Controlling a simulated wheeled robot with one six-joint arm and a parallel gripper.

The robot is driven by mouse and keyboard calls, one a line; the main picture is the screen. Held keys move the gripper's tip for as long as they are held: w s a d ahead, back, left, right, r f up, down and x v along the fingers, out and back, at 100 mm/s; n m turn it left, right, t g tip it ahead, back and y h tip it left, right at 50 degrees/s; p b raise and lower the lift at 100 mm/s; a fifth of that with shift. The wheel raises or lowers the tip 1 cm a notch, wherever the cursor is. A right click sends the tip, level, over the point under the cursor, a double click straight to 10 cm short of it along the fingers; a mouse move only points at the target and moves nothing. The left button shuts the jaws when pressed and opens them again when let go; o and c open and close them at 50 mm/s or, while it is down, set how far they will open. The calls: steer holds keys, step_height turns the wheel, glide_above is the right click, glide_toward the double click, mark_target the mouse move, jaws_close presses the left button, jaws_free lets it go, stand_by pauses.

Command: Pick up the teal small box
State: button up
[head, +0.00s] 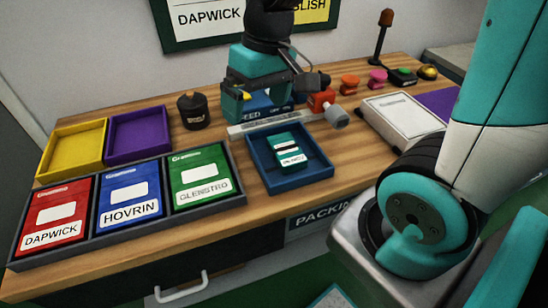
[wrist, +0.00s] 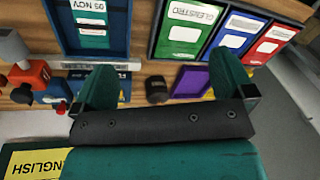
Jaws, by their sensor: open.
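The teal small box (head: 289,150) lies in a blue tray (head: 262,178) at the middle of the wooden table. It has a white label and a dark band. In the wrist view the box (wrist: 91,22) shows at the top left, inside the tray (wrist: 60,38). My gripper (wrist: 168,85) is open, with its two teal fingers apart and nothing between them. In the head view my gripper (head: 250,103) is above the table, behind the tray and apart from the box.
A dark rack (head: 240,188) holds red, blue and green labelled packs left of the tray. Yellow (head: 104,142) and purple (head: 166,133) trays and a black canister (head: 193,112) stand behind.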

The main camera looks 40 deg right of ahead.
steer(key=w+d+f+m+h, duration=0.2)
steer(key=w+d+f+m, duration=0.25)
steer(key=d, duration=0.65)
steer(key=b, duration=0.1)
glide_above(287, 148)
steer(key=shift+g, duration=0.3)
step_height(287, 148, down, 12)
steer(key=shift+r, duration=0.1)
steer(key=shift+f, duration=3.15)
steer(key=shift+c, duration=0.2)
steer(key=c, duration=1)
